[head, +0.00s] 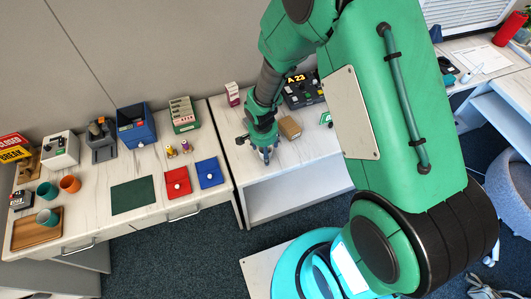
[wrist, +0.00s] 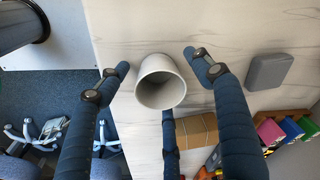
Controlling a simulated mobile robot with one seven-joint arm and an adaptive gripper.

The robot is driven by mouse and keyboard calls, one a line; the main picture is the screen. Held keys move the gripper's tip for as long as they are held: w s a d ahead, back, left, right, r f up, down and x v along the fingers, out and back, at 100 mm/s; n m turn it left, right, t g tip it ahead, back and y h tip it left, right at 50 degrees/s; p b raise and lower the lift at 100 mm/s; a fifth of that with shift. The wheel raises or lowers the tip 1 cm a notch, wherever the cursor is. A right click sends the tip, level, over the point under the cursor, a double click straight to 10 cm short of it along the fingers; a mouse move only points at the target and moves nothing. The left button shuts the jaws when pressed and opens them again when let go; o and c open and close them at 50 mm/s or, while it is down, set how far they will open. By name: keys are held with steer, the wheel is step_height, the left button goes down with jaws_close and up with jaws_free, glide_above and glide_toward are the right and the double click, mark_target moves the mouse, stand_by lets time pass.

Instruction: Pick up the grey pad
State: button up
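The grey pad (wrist: 270,71) is a flat, rounded square on the pale table top, to the right in the wrist view. I cannot make it out in the head view, where my arm covers part of the table. My gripper (wrist: 160,72) has three dark blue fingers spread apart. A pale cup (wrist: 160,84) shows between the fingertips, with no clear grip on it. The pad lies outside the fingers, to the right of the right one. In the head view my gripper (head: 265,152) is low over the right-hand table (head: 308,148).
A brown box (head: 290,128) stands close to my gripper; it also shows in the wrist view (wrist: 198,130). Behind are a device with a number display (head: 303,92) and a pink-white carton (head: 233,94). The left table holds a red pad (head: 177,183), a blue pad (head: 209,173) and a green mat (head: 132,195).

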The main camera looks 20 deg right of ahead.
steer(key=c, duration=1.1)
steer(key=shift+c, duration=0.2)
steer(key=shift+r, duration=0.1)
steer(key=shift+r, duration=0.5)
steer(key=r, duration=0.1)
steer(key=r+p, duration=0.1)
steer(key=shift+s+r, duration=0.3)
steer(key=s+r+p, duration=0.1)
steer(key=s, duration=1.4)
steer(key=shift+s+p, duration=0.2)
steer(key=shift+p, duration=0.2)
steer(key=shift+r, duration=0.1)
